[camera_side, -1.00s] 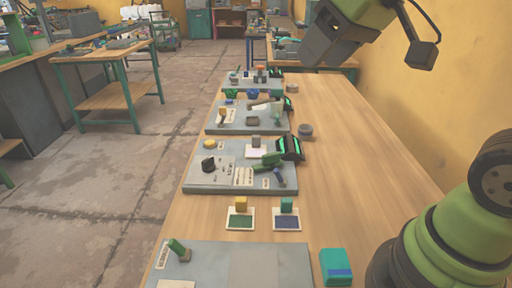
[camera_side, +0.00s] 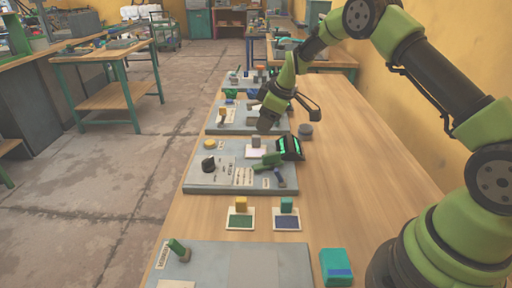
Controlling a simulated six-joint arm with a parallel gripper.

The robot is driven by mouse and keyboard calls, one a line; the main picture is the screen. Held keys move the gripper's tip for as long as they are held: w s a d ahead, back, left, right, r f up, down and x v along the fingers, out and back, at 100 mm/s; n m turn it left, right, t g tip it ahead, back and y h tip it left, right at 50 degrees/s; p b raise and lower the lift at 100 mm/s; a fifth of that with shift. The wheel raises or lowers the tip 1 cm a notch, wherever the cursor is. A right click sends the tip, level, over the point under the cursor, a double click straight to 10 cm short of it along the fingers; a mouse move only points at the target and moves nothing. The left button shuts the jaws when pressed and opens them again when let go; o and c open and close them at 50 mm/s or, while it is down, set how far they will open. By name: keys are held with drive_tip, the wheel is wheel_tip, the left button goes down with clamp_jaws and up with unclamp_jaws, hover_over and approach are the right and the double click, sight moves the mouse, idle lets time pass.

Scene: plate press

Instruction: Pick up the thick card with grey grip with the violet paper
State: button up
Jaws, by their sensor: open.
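A pale card with a grey-brown grip (camera_side: 257,143) stands at the back of the middle grey plate. Its face looks whitish; I cannot make out violet paper on it. A card with dark violet-blue paper (camera_side: 287,224) lies on the wooden table in front of that plate; its upright grip is teal. Beside it, to the left, lies a card with green paper (camera_side: 240,222) and a yellow grip. My gripper (camera_side: 264,127) points down just above and behind the grey-brown grip, apparently apart from it. It is open, and I see nothing in it.
The middle plate (camera_side: 200,181) also carries a black knob, a yellow round piece and a green-handled press (camera_side: 290,148). Further plates stand behind and in front. The table's right side is mostly clear.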

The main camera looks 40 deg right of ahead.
sight(258, 136)
drive_tip(key=shift+x, duration=3.45)
drive_tip(key=shift+s+d, duration=0.1)
drive_tip(key=shift+d, duration=0.05)
clamp_jaws()
